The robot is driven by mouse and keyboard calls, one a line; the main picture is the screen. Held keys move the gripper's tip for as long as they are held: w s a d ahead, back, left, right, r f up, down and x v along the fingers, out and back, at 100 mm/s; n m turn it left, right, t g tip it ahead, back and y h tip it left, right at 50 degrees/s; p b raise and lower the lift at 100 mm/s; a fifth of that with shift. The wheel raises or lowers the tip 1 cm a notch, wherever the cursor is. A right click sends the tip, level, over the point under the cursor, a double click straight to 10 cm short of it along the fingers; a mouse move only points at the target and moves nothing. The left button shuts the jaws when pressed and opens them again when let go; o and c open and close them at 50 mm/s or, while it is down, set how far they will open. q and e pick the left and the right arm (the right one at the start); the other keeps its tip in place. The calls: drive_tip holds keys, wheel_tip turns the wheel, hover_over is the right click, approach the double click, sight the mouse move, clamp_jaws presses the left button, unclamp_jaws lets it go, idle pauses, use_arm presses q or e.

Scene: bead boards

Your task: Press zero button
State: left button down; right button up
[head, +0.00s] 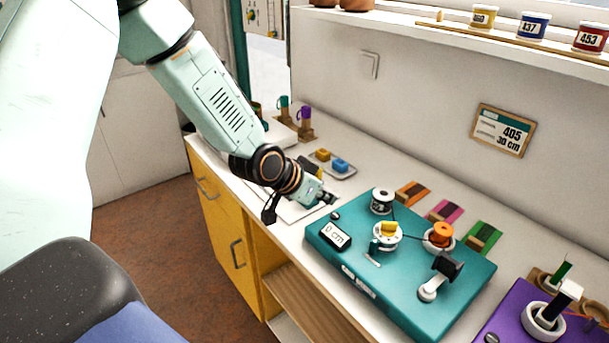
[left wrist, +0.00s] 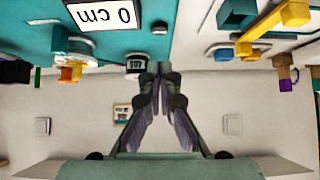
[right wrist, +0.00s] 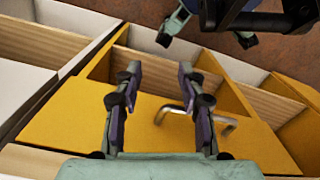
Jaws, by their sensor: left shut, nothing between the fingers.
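The teal board (head: 345,268) stands on the counter. A display (head: 335,235) at its left end reads 0 cm; it also shows in the left wrist view (left wrist: 103,14). A small black button (head: 335,215) sits near the display, at the board's back left corner; it also shows in the left wrist view (left wrist: 160,28). My left gripper (head: 330,198) is shut and empty, just behind and left of the button and apart from it. In the left wrist view its fingertips (left wrist: 160,68) meet. My right gripper (right wrist: 158,95) is open and empty in front of the yellow cabinet.
The board carries a black-and-white spool (head: 382,201), a yellow-topped part (head: 389,229), an orange spool (head: 442,235) and a black crank (head: 446,264). A purple board (head: 500,325) lies at right. A tray (head: 345,172) with yellow and blue blocks lies behind my left gripper.

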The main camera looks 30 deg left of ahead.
use_arm(q)
drive_tip(key=p+v, duration=0.6)
drive_tip(key=v, duration=0.1)
drive_tip(key=shift+a+r, duration=0.2)
drive_tip(key=shift+r, duration=0.2)
drive_tip(key=shift+s, duration=0.15)
